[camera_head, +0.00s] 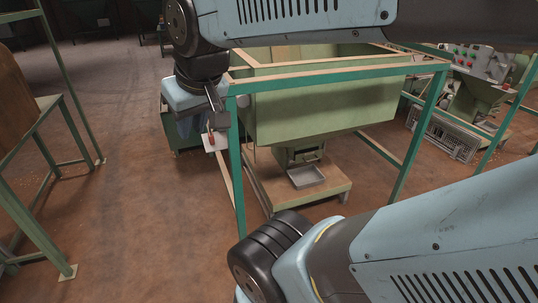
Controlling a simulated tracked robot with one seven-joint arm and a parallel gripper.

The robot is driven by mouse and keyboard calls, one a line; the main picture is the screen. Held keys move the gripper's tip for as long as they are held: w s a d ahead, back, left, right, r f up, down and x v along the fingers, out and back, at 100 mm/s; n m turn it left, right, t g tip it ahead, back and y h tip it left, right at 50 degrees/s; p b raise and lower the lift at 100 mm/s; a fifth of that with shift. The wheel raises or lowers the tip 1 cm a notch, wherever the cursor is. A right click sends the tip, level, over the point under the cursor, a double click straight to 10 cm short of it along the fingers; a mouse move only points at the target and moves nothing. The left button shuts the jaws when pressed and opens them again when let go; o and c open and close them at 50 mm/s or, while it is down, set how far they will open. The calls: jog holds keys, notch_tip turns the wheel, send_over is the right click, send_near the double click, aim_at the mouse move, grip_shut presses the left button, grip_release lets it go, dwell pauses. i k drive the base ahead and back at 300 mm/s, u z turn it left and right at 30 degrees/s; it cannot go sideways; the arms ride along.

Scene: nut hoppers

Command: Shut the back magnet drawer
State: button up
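A green hopper (320,112) hangs in a teal and wood frame (236,165) in the middle of the head view. Below its outlet a grey, shallow, tray-like part (306,177) sticks out over a wooden base; I cannot tell whether this is the back magnet drawer. My gripper (218,122) is small and dark, pointing down beside the frame's near left corner post. It is well to the left of the grey part and apart from it. Whether its fingers are open or shut does not show. A small white plate with a reddish piece (211,139) shows just below the gripper.
A second hopper machine with a button panel (478,62) stands at the right, with a grey crate (440,136) on the floor. A green stand with a brown container (22,100) is at the left. The brown floor between is clear. My arm covers the top and lower right.

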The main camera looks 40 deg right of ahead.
aim_at(304, 156)
jog(key=u, duration=0.8)
jog(key=k, duration=2.15)
jog(key=z, duration=1.1)
jog(key=i, duration=1.2)
jog(key=z, duration=0.05)
